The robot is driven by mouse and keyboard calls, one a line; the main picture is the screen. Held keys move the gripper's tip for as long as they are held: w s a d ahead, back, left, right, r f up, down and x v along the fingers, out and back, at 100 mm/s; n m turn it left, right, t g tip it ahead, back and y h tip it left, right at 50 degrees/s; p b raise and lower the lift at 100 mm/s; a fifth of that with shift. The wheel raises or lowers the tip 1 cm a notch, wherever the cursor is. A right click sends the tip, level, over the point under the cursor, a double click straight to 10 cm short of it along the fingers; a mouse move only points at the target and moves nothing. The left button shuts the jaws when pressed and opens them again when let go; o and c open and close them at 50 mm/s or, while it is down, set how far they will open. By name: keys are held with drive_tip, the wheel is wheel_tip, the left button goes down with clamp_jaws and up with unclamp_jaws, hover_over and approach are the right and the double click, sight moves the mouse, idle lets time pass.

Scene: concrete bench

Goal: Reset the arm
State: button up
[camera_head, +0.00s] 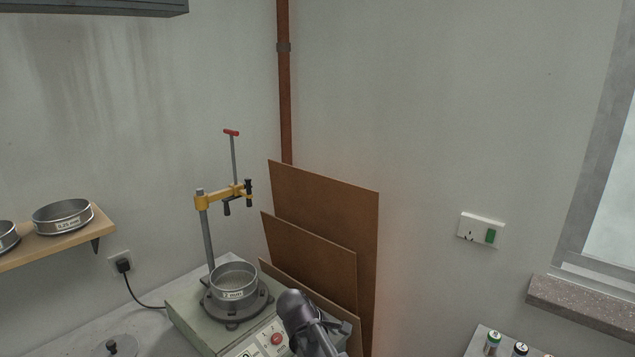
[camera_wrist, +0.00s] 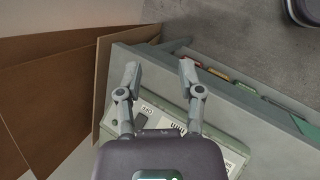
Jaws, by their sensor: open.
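My gripper (camera_wrist: 160,68) is open in the wrist view, with its two grey fingers spread apart and nothing between them. Beneath it in that view is part of the grey-green sieve shaker's control panel (camera_wrist: 235,158), with printing that includes "OFF". In the head view my dark arm rises from the bottom middle, in front of the right side of the sieve shaker (camera_head: 188,312). My fingers cannot be made out in the head view.
A sieve (camera_head: 234,281) sits on the shaker under a yellow clamp (camera_head: 222,194). Brown boards (camera_head: 340,215) lean against the wall behind my arm. A wooden shelf (camera_head: 50,243) holds sieves at left. Batteries (camera_head: 492,341) stand at bottom right. Coloured tabs (camera_wrist: 246,87) line a grey edge.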

drive_tip(key=s+d+f+m+g+y+b, duration=0.1)
drive_tip(key=s+d+f+m+y+b, duration=0.1)
drive_tip(key=d+m, duration=0.4)
drive_tip(key=s+d+f+m+g+y+b, duration=0.1)
drive_tip(key=s+d+f+m+y+b, duration=0.1)
drive_tip(key=s+d+f+m+y, duration=0.2)
drive_tip(key=shift+s+d+f+m+g, duration=0.3)
drive_tip(key=shift+s+d+f+m, duration=0.55)
drive_tip(key=shift+s+d+m, duration=0.9)
